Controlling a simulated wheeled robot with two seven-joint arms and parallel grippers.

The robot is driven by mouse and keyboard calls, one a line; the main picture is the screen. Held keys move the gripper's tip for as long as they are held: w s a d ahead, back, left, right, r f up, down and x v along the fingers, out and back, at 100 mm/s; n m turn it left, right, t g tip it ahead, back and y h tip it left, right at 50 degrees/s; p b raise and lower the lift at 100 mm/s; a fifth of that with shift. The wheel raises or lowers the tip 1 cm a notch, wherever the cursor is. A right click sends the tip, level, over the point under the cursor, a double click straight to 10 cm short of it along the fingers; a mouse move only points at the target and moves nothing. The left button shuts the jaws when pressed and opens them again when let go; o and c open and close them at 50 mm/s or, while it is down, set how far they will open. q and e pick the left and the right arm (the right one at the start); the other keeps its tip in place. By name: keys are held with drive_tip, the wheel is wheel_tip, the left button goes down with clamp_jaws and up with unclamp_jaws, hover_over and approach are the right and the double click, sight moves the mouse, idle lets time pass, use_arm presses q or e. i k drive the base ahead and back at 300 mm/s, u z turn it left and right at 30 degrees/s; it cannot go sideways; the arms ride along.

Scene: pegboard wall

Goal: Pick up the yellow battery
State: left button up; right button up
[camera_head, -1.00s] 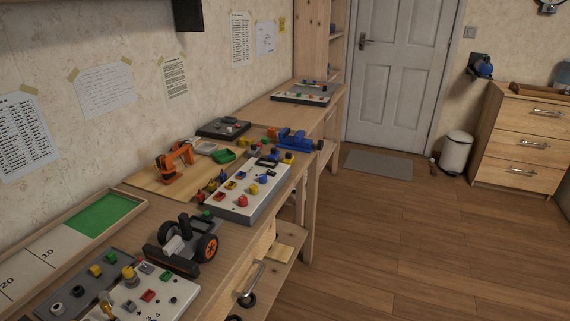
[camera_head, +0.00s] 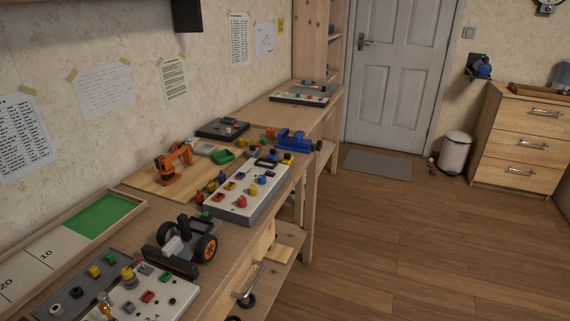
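I cannot pick out a yellow battery for certain. Several small yellow pieces show on the workbench (camera_head: 232,262). A yellow cylinder-like piece (camera_head: 128,273) stands upright at the edge of the near white board. A yellow block (camera_head: 95,271) sits on the grey board (camera_head: 72,301) beside it. A yellow knob (camera_head: 253,190) is on the middle white board (camera_head: 224,208), among red and blue ones. Neither of my grippers is in view.
A wheeled black toy vehicle (camera_head: 182,245) stands between the two white boards. An orange robot arm model (camera_head: 172,163) and a blue vise (camera_head: 296,140) are farther back. Drawers (camera_head: 516,143) and a white bin (camera_head: 455,153) stand at right. The wooden floor (camera_head: 400,235) is open.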

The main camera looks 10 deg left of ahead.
sight(287, 159)
drive_tip(key=z, duration=0.35)
drive_tip(key=k, duration=0.85)
drive_tip(key=z, duration=0.95)
drive_tip(key=i, duration=3.45)
drive_tip(key=u, duration=1.65)
drive_tip(key=i, duration=1.2)
drive_tip(key=u, duration=1.35)
